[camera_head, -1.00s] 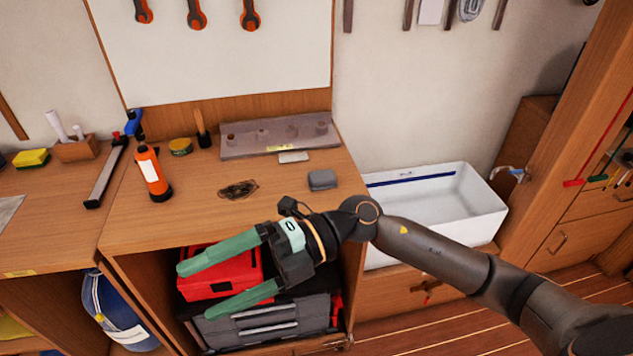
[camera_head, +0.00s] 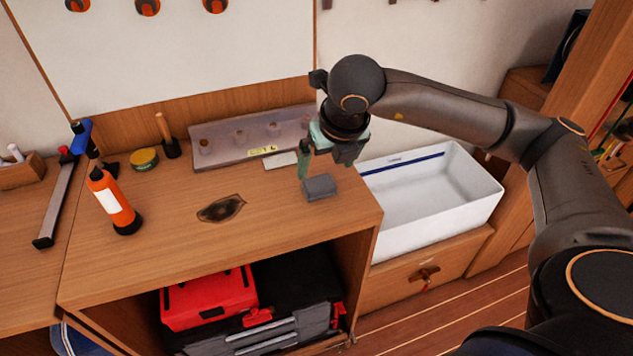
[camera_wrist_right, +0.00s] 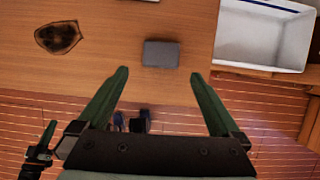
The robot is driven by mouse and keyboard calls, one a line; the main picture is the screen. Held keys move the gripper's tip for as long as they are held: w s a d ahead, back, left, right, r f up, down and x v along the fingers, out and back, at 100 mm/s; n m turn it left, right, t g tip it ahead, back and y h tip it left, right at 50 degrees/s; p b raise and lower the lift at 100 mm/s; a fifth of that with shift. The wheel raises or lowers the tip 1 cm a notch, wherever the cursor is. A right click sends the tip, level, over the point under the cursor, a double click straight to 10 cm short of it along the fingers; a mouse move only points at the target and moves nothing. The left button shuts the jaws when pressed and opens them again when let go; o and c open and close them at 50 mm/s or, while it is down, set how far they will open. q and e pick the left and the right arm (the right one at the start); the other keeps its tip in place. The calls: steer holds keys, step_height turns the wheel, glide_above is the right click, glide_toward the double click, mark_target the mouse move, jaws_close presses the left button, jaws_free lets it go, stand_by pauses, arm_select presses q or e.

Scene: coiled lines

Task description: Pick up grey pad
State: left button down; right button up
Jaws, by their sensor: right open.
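The grey pad (camera_head: 320,187) is a small block lying on the wooden counter near its right front corner. It also shows in the right wrist view (camera_wrist_right: 161,53), beyond and between the fingertips. My right gripper (camera_head: 325,165) points down above the pad, its green fingers spread. In the right wrist view the open gripper (camera_wrist_right: 158,75) has nothing between its fingers.
A dark stain-like patch (camera_head: 221,208) lies left of the pad. A grey metal rack (camera_head: 225,146) and a flat light plate (camera_head: 280,161) are behind. An orange bottle (camera_head: 112,200) stands at left. A white basin (camera_head: 430,200) sits right of the counter.

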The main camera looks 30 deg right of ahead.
mark_target(320, 182)
steer(key=p+x, duration=0.1)
steer(key=x, duration=0.7)
steer(key=shift+w+d+f, duration=0.15)
steer(key=shift+w+f, duration=0.1)
steer(key=c, duration=1.1)
